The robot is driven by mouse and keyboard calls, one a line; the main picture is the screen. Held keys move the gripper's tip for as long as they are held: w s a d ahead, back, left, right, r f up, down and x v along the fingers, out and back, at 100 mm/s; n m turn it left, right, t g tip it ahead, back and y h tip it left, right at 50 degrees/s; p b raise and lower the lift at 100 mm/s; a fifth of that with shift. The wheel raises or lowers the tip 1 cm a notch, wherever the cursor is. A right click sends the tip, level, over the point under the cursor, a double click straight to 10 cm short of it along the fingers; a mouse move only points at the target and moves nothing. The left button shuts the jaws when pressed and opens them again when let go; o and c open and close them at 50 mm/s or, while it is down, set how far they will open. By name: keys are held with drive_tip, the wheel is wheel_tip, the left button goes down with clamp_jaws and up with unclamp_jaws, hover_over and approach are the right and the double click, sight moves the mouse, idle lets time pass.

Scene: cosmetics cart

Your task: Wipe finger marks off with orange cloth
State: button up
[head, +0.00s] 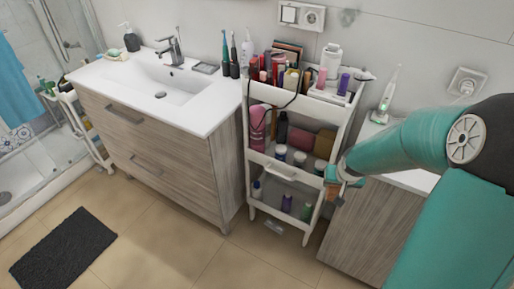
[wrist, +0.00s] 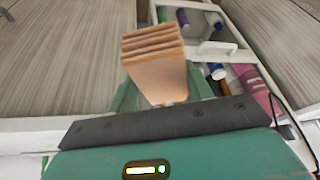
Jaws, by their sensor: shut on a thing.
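My gripper (head: 338,178) is at the right side of the white cosmetics cart (head: 308,238), level with its middle shelf. In the wrist view, my gripper (wrist: 160,100) is shut on a folded orange cloth (wrist: 158,72), whose stacked folds stick out past the fingertips. In the head view only a small bit of the orange cloth (head: 333,191) shows by the fingers. A grey smudge (head: 348,17) is on the wall tile right of the socket plate, apart from the cloth. I cannot tell whether the cloth touches the cart.
The cart holds several bottles and tubes on its tiers. A washbasin cabinet (head: 150,160) stands to its left, and a wood-fronted cabinet (head: 365,225) to its right. A dark mat (head: 65,255) lies on the floor. The floor in front of the cart is clear.

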drive_tip(key=w+a+f+n, duration=0.2)
drive_tip(key=w+a+f, duration=0.3)
drive_tip(key=a+f, duration=0.4)
drive_tip(key=shift+a+f+y, duration=0.3)
drive_tip(key=shift+a+f, duration=0.1)
drive_tip(key=shift+a, duration=0.3)
drive_tip(key=shift+w+r, duration=0.1)
drive_tip(key=shift+w, duration=0.15)
